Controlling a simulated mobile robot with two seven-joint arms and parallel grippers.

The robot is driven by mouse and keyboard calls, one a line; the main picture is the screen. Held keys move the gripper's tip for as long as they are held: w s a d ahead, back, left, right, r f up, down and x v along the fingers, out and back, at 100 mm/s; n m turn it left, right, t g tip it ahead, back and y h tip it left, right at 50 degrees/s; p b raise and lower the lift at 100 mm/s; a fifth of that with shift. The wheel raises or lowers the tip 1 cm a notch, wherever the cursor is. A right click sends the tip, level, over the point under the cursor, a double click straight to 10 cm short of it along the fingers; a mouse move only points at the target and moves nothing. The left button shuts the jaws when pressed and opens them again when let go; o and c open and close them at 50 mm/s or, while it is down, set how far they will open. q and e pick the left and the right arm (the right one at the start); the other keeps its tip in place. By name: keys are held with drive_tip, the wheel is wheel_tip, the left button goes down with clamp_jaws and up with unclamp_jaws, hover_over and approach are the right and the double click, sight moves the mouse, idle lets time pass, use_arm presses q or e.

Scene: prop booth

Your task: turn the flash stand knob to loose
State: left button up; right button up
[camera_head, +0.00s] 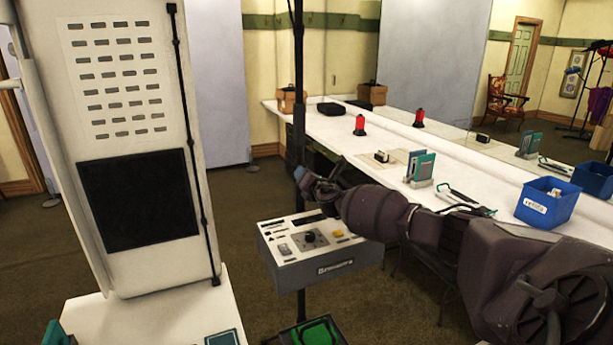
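A thin black stand pole (299,75) rises through the middle of the view. A grey control box (335,268) sits on it at mid-height, with a dark round knob (310,238) on its sloped top panel. I cannot tell whether this is the flash stand knob or read its setting. My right arm comes in from the right, and its gripper (304,180) is at the pole, above the box and apart from the panel knob. Whether its fingers are closed on a part of the pole is too small to tell. My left gripper is not in view.
A tall white cabinet (122,230) stands close on the left. A long white counter (395,140) behind my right arm holds a blue bin (547,202), a teal holder (420,168) and a red lamp (360,125). A green-topped item (314,333) is below the box. Carpet is open between cabinet and stand.

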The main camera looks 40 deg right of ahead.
drive_tip(key=shift+f, duration=0.15)
idle(0.3)
drive_tip(key=o, duration=0.9)
drive_tip(key=shift+s, duration=0.1)
drive_tip(key=shift+p+v, duration=0.3)
drive_tip(key=shift+v, duration=5)
